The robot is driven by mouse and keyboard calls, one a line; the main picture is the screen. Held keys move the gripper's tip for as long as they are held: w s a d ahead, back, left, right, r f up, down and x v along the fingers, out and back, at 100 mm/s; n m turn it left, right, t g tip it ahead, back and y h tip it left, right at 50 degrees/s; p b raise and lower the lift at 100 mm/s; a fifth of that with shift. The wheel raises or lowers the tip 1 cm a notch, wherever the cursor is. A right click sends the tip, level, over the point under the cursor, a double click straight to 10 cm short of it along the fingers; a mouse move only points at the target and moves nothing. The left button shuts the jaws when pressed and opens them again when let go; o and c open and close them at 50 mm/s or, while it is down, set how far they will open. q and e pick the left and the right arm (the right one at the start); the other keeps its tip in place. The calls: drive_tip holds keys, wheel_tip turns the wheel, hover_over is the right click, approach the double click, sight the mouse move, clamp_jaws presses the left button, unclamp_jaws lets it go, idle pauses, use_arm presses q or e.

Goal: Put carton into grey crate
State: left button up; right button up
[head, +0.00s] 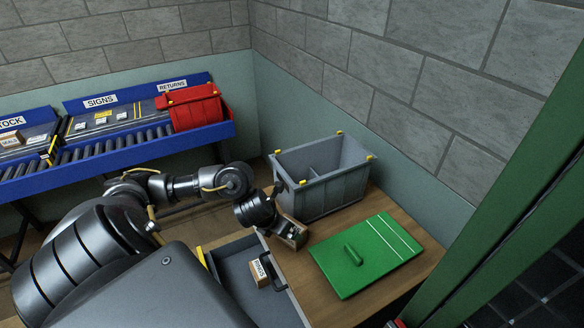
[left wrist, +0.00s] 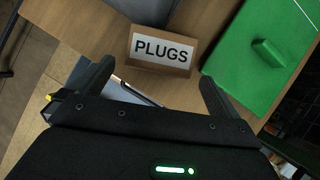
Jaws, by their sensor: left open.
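A small brown carton (head: 296,241) sits on the wooden table in front of the grey crate, partly hidden by my left gripper. In the left wrist view the carton (left wrist: 134,52) shows a white label reading PLUGS. My left gripper (head: 281,214) is at the carton; in the left wrist view the gripper (left wrist: 158,77) is open, its fingers spread wider than the carton, with the carton just beyond the fingertips. I cannot tell whether they touch. The grey crate (head: 345,190) stands open at the table's back, with a divider inside. My right gripper is not in view.
A green lid or board (head: 335,272) with a handle lies right of the carton. An open grey drawer (head: 228,262) at the table's front left holds another labelled box (head: 261,272). A red crate (head: 195,112) sits on the blue roller conveyor (head: 160,140) at the back left.

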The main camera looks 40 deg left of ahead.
use_arm(q)
drive_tip(key=shift+b+x, duration=0.4)
drive_tip(key=shift+x, duration=0.6)
drive_tip(key=shift+w+f, duration=0.1)
drive_tip(key=shift+f, duration=0.2)
drive_tip(key=b+x, duration=0.5)
drive_tip(key=shift+w+f, duration=0.15)
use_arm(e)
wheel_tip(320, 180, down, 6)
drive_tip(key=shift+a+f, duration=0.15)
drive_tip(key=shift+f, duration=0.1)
use_arm(q)
drive_tip(key=shift+c, duration=0.8)
drive_tip(key=c, duration=0.9)
drive_tip(key=shift+c, duration=0.2)
drive_tip(key=shift+r, duration=0.25)
